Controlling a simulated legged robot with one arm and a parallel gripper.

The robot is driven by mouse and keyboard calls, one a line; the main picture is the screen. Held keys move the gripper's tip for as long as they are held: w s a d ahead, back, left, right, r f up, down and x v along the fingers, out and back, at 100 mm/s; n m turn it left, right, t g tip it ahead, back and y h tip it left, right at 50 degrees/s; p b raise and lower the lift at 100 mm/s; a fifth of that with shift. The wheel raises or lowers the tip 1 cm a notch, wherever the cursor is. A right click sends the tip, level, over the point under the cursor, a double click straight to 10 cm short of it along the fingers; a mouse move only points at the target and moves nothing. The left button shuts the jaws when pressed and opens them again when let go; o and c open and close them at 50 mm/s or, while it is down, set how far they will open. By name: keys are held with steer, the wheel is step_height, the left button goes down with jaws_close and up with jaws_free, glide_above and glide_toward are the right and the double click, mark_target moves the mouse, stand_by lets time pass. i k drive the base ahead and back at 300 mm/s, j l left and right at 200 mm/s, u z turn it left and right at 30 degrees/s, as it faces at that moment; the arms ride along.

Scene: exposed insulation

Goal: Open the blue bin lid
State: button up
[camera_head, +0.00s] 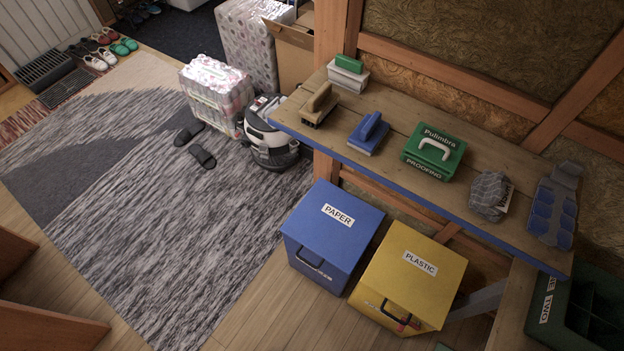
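The blue bin (312,262) stands on the wooden floor, below the front edge of the workbench. Its flat blue lid (345,217) carries a white label reading PAPER and lies shut on top. A dark handle shows on the bin's front face, with partly legible lettering by it. The yellow bin (405,310) stands close on its right, with a lid labelled PLASTIC and a dark handle on its front. My gripper is not in view.
A vacuum cleaner (270,138), wrapped packs and slippers are further back. The patterned rug (150,230) and floor left of the blue bin are mostly clear.

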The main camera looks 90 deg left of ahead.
mark_target(337, 226)
steer(key=u, duration=3.15)
steer(key=i+j+z, duration=0.1)
steer(key=z, duration=0.4)
steer(key=j+z, duration=0.35)
steer(key=z, duration=0.15)
steer(key=j+z, duration=0.2)
steer(key=z, duration=0.3)
steer(key=j+z, duration=0.25)
steer(key=z, duration=0.2)
steer(key=k+j+z, duration=0.1)
steer(key=j, duration=0.35)
steer(key=k+j+z, duration=0.1)
steer(key=k+j, duration=0.15)
steer(key=j, duration=0.15)
steer(key=k+j+z, duration=0.1)
steer(key=j, duration=0.3)
steer(key=k+j+z, duration=0.1)
steer(key=k+j, duration=0.2)
steer(key=k+j+z, duration=0.1)
steer(key=k+j, duration=0.15)
steer(key=j, duration=0.2)
